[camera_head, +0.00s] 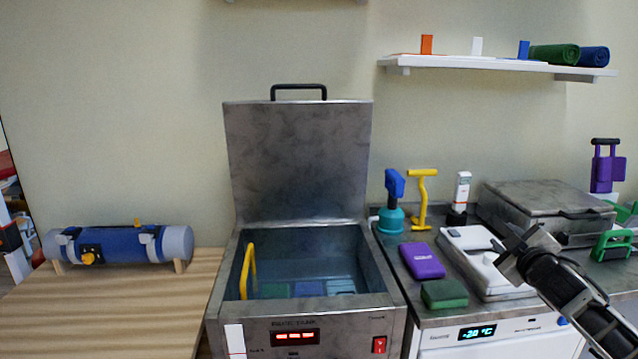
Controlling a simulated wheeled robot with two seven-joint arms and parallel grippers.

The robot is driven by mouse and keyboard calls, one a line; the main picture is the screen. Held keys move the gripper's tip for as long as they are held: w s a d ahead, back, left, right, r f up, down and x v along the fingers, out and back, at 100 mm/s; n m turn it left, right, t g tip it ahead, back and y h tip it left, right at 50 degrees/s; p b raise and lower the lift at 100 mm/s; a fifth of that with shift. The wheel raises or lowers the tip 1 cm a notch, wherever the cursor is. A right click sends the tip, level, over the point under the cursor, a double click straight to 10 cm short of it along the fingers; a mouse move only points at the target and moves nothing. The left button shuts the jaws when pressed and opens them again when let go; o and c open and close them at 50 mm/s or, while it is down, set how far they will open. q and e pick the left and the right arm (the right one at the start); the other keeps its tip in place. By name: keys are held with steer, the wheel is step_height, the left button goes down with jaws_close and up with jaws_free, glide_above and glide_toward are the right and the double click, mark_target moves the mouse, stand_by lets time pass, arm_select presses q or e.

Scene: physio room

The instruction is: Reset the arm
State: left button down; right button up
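My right arm comes in from the lower right. Its gripper (508,255) hangs over the right-hand counter, in front of a white device with a grey top. It is small and seen at an angle, so I cannot tell whether its fingers are apart, and I see no object clearly held in it. My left arm and gripper are not in view.
An open steel tank (300,230) with a raised lid and yellow handle stands in the middle. A purple block (422,261) and a green block (444,293) lie left of my gripper. A blue cylinder (120,244) rests on the wooden table (110,310), whose front is clear.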

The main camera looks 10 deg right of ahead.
steer(key=s+a+f+g+y, duration=0.25)
steer(key=s+a+f, duration=0.25)
steer(key=a+f, duration=0.55)
steer(key=s+a+f+g+y, duration=0.1)
steer(key=s+a+f+y, duration=0.3)
steer(key=a+f, duration=0.7)
steer(key=s+a+f+m+g+y, duration=0.1)
steer(key=s+a+f, duration=0.2)
steer(key=s+a, duration=0.6)
steer(key=s+a+f+m+g+y, duration=0.1)
steer(key=s+a+f+m, duration=0.1)
steer(key=s+a, duration=0.7)
steer(key=shift+f, duration=0.5)
